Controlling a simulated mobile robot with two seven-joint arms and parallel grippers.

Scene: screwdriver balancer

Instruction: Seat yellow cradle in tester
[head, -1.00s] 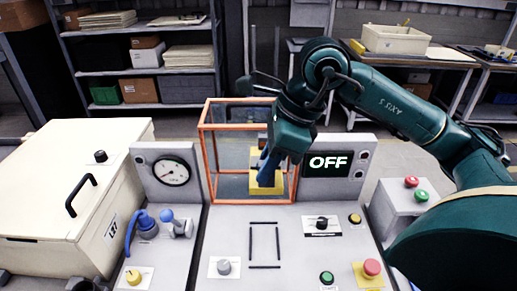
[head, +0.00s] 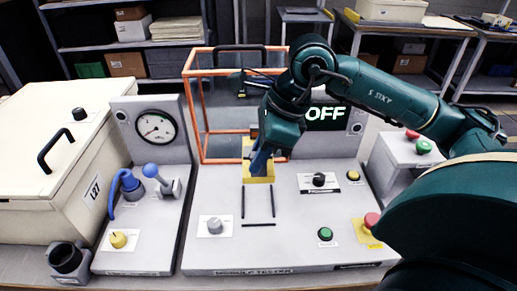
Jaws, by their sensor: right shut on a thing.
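The yellow cradle (head: 258,171) is in the middle of the head view, at the far end of a black outline (head: 259,224) marked on the grey tester panel (head: 285,243). My right gripper (head: 262,160) is shut on the cradle from above; its blue fingers and dark green wrist hide part of it. The cradle covers the outline's far end. I cannot tell whether it touches the panel. The tester's display (head: 325,113) reads OFF. My left gripper is not in view.
An orange-framed clear guard (head: 199,105) stands just behind the cradle. Knobs and buttons flank the outline, including a green button (head: 325,233) and a red one (head: 371,220). A gauge unit (head: 155,129) and a cream lidded box (head: 50,170) stand left.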

